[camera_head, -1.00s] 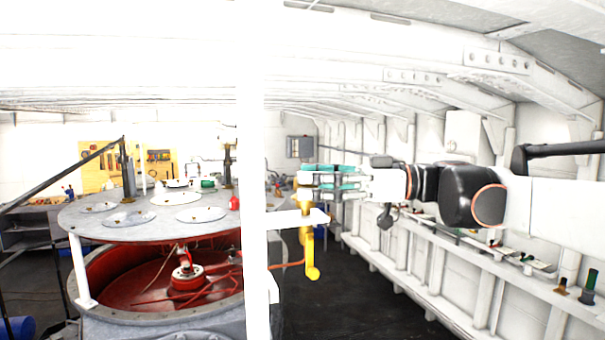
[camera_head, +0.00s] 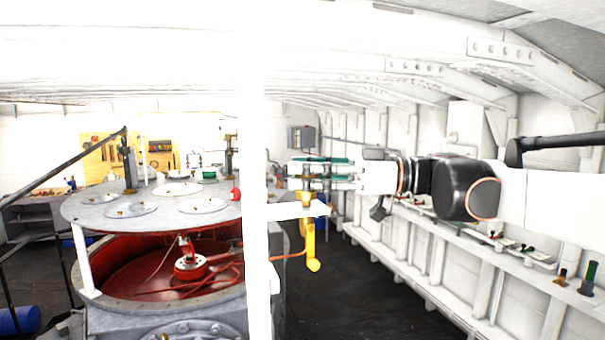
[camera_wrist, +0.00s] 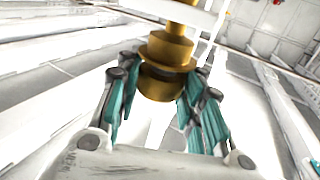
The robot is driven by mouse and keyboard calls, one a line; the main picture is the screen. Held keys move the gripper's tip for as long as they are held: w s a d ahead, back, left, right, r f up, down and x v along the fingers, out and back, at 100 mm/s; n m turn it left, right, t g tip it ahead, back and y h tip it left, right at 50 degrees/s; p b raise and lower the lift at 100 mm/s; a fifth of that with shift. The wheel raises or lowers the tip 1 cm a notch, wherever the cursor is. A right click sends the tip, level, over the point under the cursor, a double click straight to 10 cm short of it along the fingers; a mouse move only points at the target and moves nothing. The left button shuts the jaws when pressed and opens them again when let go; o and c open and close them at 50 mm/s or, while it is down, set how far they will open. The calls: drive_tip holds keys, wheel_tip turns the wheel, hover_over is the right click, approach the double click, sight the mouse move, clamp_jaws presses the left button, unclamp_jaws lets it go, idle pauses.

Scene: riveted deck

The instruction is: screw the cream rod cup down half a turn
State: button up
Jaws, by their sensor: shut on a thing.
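The rod cup shows in the wrist view as a brass-ochre stepped cylinder (camera_wrist: 166,52) with a wide collar and a dark band below it. My gripper (camera_wrist: 160,84) has its teal fingers on both sides of it, shut on its lower part. In the head view my gripper (camera_head: 299,171) reaches in level from the right and hides most of the cup. The cup is above a white bracket (camera_head: 285,211) on the white post. A yellow fitting (camera_head: 311,243) hangs below the bracket. Any thread is hidden.
The tall white post (camera_head: 256,120) stands just left of my gripper. A round grey-topped machine (camera_head: 155,221) with a red interior is further left. A ribbed white wall with a ledge (camera_head: 450,238) runs along the right. The dark floor (camera_head: 350,290) below is clear.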

drive_tip(key=shift+m+t, duration=0.3)
drive_tip(key=shift+t, duration=0.1)
drive_tip(key=m+t+h, duration=0.1)
drive_tip(key=m+t, duration=0.1)
drive_tip(key=t, duration=0.1)
drive_tip(key=m+t+h+b, duration=0.1)
drive_tip(key=m+t, duration=0.1)
drive_tip(key=shift+s+t, duration=0.1)
drive_tip(key=shift+t, duration=0.3)
drive_tip(key=m+t+h, duration=0.4)
drive_tip(key=t+h, duration=0.1)
drive_tip(key=shift+a, duration=0.15)
drive_tip(key=m+t+h, duration=0.1)
drive_tip(key=m+h, duration=0.1)
drive_tip(key=h, duration=0.1)
drive_tip(key=m+t+h+b, duration=0.1)
drive_tip(key=m+t+h, duration=0.1)
drive_tip(key=m+h, duration=0.1)
drive_tip(key=shift+h, duration=0.5)
drive_tip(key=shift+r+m+t+h+b, duration=0.15)
drive_tip(key=shift+m+h+b, duration=0.3)
drive_tip(key=shift+m+h, duration=0.85)
drive_tip(key=shift+f+m+t+h+b, duration=0.15)
drive_tip(key=shift+m+h+b, duration=0.45)
drive_tip(key=shift+h, duration=1.1)
drive_tip(key=shift+r+m, duration=0.1)
drive_tip(key=shift+m, duration=0.2)
drive_tip(key=o, duration=1.1)
